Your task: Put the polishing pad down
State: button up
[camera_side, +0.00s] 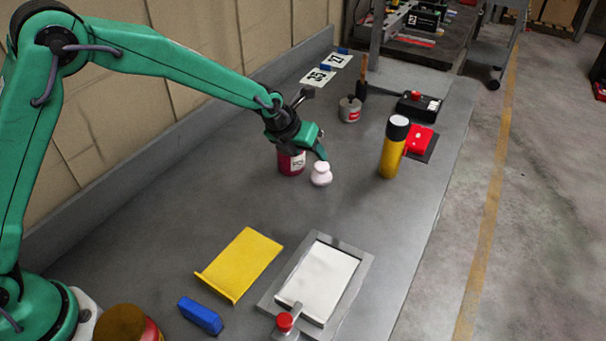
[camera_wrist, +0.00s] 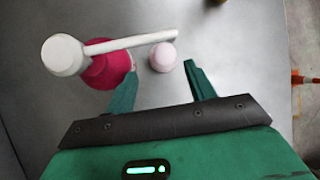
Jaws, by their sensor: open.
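A small pale pink, round-knobbed piece, which looks like the polishing pad (camera_side: 321,175), stands upright on the grey bench. In the wrist view the pad (camera_wrist: 163,57) lies ahead of the gap between the fingertips, apart from both fingers. My gripper (camera_side: 318,152) is open and empty, just above and behind the pad. In the wrist view the two green fingers of my gripper (camera_wrist: 161,82) are spread wide with bare bench between them.
A yellow can (camera_side: 392,155) stands right. A grey frame with a white panel (camera_side: 318,278) and a yellow plate (camera_side: 241,262) lie in front. Bench between is clear.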

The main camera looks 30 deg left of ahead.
jog(key=shift+s+r, duration=0.3)
jog(key=shift+r, duration=0.15)
jog(key=shift+a, duration=0.1)
